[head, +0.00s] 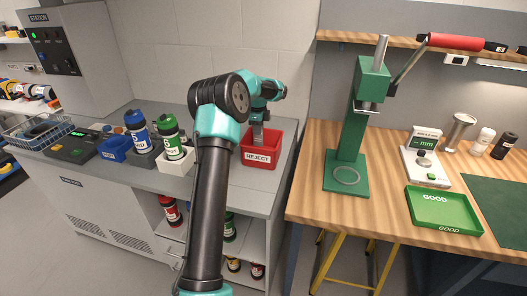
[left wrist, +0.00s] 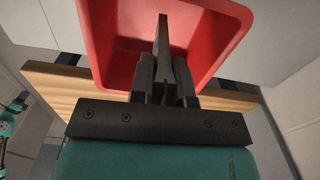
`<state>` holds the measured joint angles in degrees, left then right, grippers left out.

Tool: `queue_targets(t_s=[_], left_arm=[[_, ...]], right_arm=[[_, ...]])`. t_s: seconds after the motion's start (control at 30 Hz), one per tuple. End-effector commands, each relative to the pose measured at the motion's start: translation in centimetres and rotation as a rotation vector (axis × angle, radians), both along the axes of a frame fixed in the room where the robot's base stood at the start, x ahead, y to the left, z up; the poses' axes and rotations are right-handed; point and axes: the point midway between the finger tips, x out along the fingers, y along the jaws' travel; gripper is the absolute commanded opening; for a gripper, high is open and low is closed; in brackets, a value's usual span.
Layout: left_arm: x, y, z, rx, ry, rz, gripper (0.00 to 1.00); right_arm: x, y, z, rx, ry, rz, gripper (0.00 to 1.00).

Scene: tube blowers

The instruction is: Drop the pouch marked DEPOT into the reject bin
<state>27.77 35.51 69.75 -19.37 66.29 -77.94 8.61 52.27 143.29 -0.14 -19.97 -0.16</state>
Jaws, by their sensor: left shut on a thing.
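The red reject bin (head: 262,150), labelled REJECT, stands at the right end of the grey counter. It also fills the top of the left wrist view (left wrist: 110,45). My left gripper (head: 258,118) points down over the bin's opening. It is shut on a thin, dark grey pouch (left wrist: 163,40), seen nearly edge-on between the fingers. The pouch's lower part (head: 258,134) shows at the bin's mouth in the head view. No marking can be read on it, and I cannot tell whether it touches the bin. My right gripper is not in view.
Left of my arm, a green canister (head: 172,140) stands in a white holder and a blue canister (head: 138,132) stands beside it.

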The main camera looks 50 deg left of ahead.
Motion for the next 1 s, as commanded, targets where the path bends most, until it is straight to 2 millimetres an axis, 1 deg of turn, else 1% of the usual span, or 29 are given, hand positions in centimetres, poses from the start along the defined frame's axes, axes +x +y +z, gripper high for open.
queue_targets(t_s=[0.03,0.07,0.3,0.37,0.6,0.73,0.87,1.0], left_arm=[[0.0,0.0,0.0,0.000,0.000,0.000,0.00],[0.0,0.0,0.0,0.000,0.000,0.000,0.18],[0.0,0.0,0.0,0.000,0.000,0.000,0.41],[0.0,0.0,0.0,0.000,0.000,0.000,0.46],[0.0,0.0,0.1,0.000,0.000,0.000,0.46],[0.0,0.0,0.6,0.001,-0.001,0.001,0.46],[0.1,0.0,2.0,0.001,-0.003,0.001,0.46],[0.1,0.0,4.3,0.001,-0.003,0.001,0.46]], right_arm=[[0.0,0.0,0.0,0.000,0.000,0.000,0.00],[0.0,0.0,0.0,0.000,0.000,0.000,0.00],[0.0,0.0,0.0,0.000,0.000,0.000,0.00],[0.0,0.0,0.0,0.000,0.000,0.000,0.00],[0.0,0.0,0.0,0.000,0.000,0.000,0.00],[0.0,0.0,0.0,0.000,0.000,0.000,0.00],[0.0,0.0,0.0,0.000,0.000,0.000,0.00],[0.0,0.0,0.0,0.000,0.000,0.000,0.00]])
